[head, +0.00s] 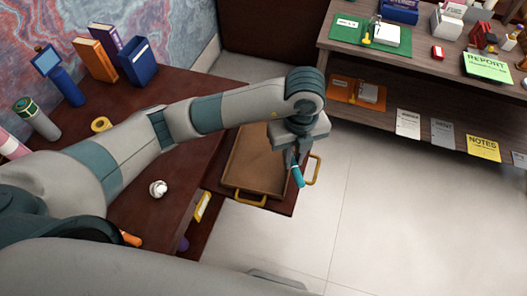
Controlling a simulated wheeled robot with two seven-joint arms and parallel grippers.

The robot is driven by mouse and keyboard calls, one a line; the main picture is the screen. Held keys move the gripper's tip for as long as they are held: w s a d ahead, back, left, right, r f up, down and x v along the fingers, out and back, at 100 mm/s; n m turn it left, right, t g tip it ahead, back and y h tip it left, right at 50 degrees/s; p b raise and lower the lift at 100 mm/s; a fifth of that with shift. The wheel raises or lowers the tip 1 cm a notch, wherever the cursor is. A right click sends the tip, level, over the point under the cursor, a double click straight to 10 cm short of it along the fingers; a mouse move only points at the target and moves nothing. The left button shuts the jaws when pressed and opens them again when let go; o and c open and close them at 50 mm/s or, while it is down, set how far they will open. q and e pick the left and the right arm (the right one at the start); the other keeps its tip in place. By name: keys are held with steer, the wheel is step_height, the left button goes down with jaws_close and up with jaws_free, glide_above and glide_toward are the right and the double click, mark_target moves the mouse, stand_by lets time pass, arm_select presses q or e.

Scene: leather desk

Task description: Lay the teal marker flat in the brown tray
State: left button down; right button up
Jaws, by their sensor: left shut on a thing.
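The teal marker (297,176) shows in the head view, tilted and nearly upright, under my left gripper (293,160). My left gripper is shut on the marker and holds it at the right edge of the brown tray. The brown tray (250,178) is shallow, with a gold handle at its near end and another at its right side. It rests on a dark wooden surface beside the desk. The part of the tray's far right under my left wrist is hidden. My right gripper does not show in this view.
The leather desk (128,204) holds a white round object (158,188), a yellow tape roll (101,125), books, a blue holder (138,62) and bottles at the left. A shelf (420,60) with papers stands at the upper right. Open floor (370,215) lies right of the tray.

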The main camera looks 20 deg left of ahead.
arm_select(q)
steer(key=n, duration=0.2)
steer(key=d+n, duration=0.1)
steer(key=shift+s+f, duration=0.2)
steer(key=shift+f, duration=0.05)
steer(key=shift+w+a+f, duration=0.15)
steer(key=shift+a+f, duration=0.1)
steer(key=shift+a, duration=0.15)
steer(key=p, duration=0.4)
glide_above(260, 167)
step_height(260, 167, down, 6)
steer(key=shift+a+f, duration=0.1)
steer(key=shift+f, duration=0.1)
steer(key=shift+f+p, duration=0.6)
steer(key=shift+f, duration=1.4)
